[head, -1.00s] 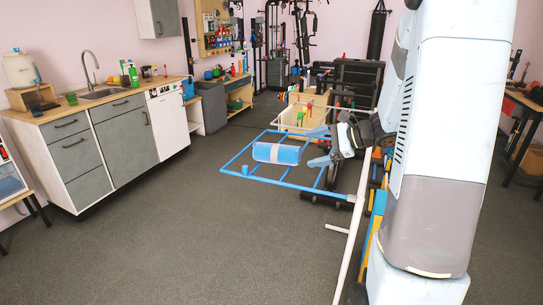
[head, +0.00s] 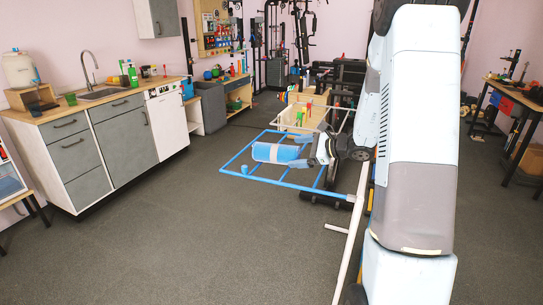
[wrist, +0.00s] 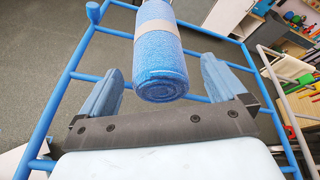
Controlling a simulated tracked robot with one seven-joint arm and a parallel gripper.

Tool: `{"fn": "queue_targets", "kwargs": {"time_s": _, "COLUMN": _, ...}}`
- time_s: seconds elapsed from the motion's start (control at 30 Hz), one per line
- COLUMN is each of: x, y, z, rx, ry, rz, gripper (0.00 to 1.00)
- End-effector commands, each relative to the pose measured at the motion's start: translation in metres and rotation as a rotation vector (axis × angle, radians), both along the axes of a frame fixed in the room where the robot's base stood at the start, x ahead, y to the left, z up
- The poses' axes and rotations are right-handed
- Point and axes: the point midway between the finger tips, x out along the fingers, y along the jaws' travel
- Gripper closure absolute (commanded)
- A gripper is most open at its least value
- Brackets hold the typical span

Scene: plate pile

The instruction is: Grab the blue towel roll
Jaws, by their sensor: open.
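The blue towel roll (head: 272,153) lies on its side on the blue bar rack (head: 254,178), with a pale band around its middle. In the wrist view the roll (wrist: 159,70) points its spiral end at my gripper (wrist: 158,80). My gripper is open, with one blue finger on each side of the roll's near end. In the head view my gripper (head: 302,151) is at the roll's right end. The wrist view shows gaps between both fingers and the roll. I cannot tell how deep the roll reaches between the fingers.
A small blue cup-like end piece (head: 244,169) stands at the rack's front left. A wooden box (head: 301,111) with coloured items stands behind. The floor (head: 200,230) in front is clear.

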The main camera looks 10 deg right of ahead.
Motion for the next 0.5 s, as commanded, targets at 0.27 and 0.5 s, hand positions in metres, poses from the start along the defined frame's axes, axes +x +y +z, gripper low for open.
{"fn": "queue_targets", "kwargs": {"time_s": 0.27, "x": 0.011, "y": 0.015, "z": -0.008, "rx": 0.000, "ry": 0.002, "rz": 0.002, "gripper": 0.02}}
{"fn": "queue_targets", "kwargs": {"time_s": 0.5, "x": 0.029, "y": 0.037, "z": -0.018, "rx": -0.001, "ry": 0.000, "rz": 0.002, "gripper": 0.02}}
